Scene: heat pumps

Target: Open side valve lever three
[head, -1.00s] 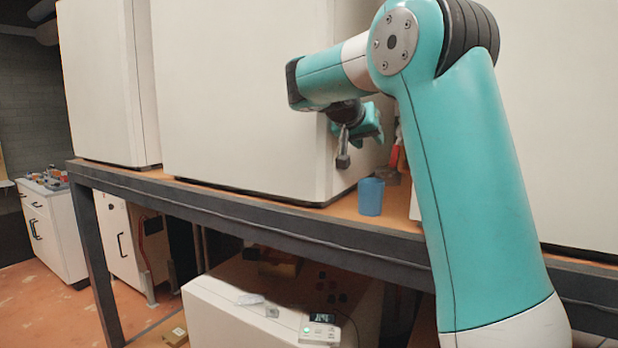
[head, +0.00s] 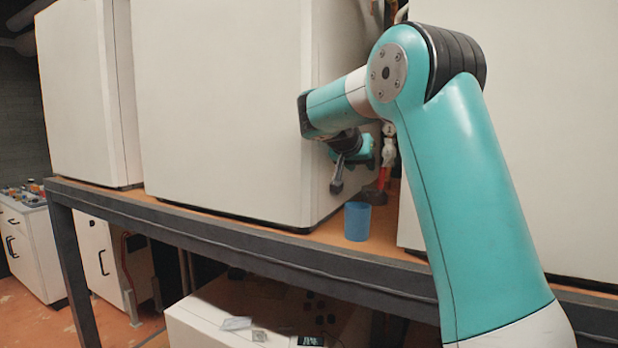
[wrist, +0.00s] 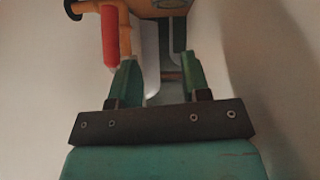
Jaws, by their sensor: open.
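A red lever handle (wrist: 110,36) hangs down from an orange-brass valve body (wrist: 157,8) at the top of the wrist view. My gripper (wrist: 160,72) is open, with its two teal fingers apart and nothing seen between them. The red handle is just beyond and left of the left fingertip; I cannot tell if they touch. In the head view my gripper (head: 362,150) is in the gap between two white cabinets, near a pipe with a red part (head: 383,178). Which numbered lever this is cannot be read.
White cabinets (head: 220,100) wall the gap on both sides. A blue cup (head: 357,220) stands on the bench (head: 250,229) below my gripper. A white unit (head: 200,320) is under the bench. Floor shows at the far left.

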